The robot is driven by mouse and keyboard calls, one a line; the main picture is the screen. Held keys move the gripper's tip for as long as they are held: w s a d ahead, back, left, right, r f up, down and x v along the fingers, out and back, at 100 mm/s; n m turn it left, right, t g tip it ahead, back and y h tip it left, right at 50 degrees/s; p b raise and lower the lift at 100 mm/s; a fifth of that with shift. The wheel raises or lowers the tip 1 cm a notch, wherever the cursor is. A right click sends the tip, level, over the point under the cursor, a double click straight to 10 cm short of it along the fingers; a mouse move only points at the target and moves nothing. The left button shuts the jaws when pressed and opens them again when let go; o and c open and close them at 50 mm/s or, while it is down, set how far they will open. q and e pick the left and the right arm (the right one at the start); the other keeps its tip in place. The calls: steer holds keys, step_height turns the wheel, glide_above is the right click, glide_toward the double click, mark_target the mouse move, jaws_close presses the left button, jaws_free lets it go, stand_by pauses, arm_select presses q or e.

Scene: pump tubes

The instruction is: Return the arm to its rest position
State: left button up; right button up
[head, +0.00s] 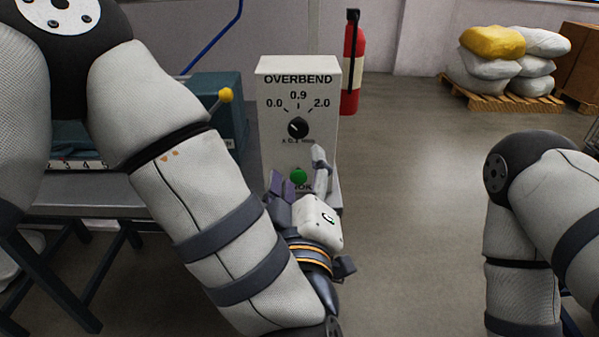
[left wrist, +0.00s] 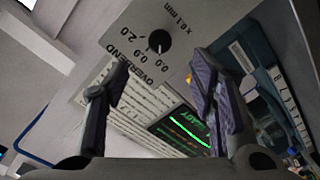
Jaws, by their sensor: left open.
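My left arm (head: 215,205) comes in from the left and crosses in front of the table. My left gripper (head: 298,180) is open and empty in front of the lower part of the white OVERBEND box (head: 272,120). A green button (head: 298,176) shows between its fingers, with lettering below it partly hidden. In the left wrist view both fingers of the left gripper (left wrist: 162,95) stand apart, with nothing between them; the black dial (left wrist: 159,41) of the box is beyond. My right arm (head: 530,220) is at the right; its gripper is out of view.
A dark teal machine (head: 222,95) with a yellow-knobbed lever (head: 225,95) stands on a grey table (head: 90,195) at the left. A red fire extinguisher (head: 353,65) is behind the box. Sacks (head: 497,42) lie on a pallet (head: 500,98) at the back right. The floor (head: 420,170) between my arms is clear.

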arm_select(q)
steer(key=s+a+f+m+g+h, duration=0.1)
steer(key=s+a+f+m+g, duration=0.15)
steer(key=f, duration=0.65)
steer(key=s+a+f+m+g, duration=0.2)
steer(key=s+a+f+g, duration=0.2)
steer(key=f, duration=0.4)
steer(key=s+a+f+m+g+h, duration=0.1)
steer(key=s+a+f+m+g, duration=0.2)
steer(key=f, duration=0.6)
steer(key=s+a+f+g, duration=0.2)
steer(key=s+a+g, duration=0.1)
steer(key=s, duration=0.4)
steer(key=s+a+f+m+g+y, duration=0.1)
steer(key=s+a+f+g, duration=0.2)
steer(key=s+a, duration=0.2)
steer(key=s+a+f+g+y, duration=0.1)
steer(key=s+a+g, duration=0.3)
steer(key=s, duration=0.6)
steer(key=shift+a+f, duration=0.45)
steer(key=shift+f, duration=0.4)
steer(key=shift+w, duration=0.1)
arm_select(e)
steer(key=shift+c, duration=0.3)
